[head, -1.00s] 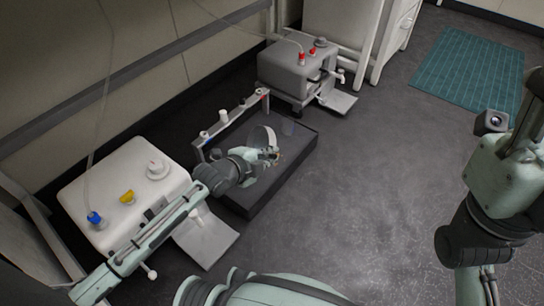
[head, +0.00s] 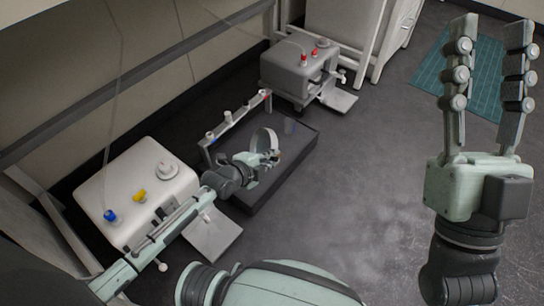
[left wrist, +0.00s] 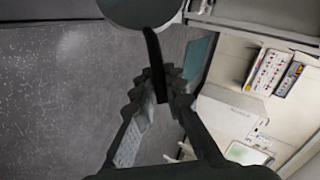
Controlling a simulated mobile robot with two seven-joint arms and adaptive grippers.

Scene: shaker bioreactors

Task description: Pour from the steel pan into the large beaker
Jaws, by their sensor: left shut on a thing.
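My left gripper (head: 272,157) is shut on the handle of the steel pan (head: 265,137) over the dark tray. The pan looks tilted on its side, with its pale round face showing in the head view. In the left wrist view the dark handle runs up between my fingers to the pan (left wrist: 140,10), which is cut off at the top. A faint clear vessel, probably the large beaker (head: 289,126), stands just right of the pan, on or beyond the tray. Its contents cannot be made out. My right gripper (head: 491,30) is open, empty and pointing up at the right.
The dark tray (head: 290,172) lies under the pan, with a rail of small caps (head: 232,122) behind it. A white machine (head: 135,195) stands left and a grey machine (head: 300,72) behind. The floor to the right is clear up to a teal mat (head: 440,75).

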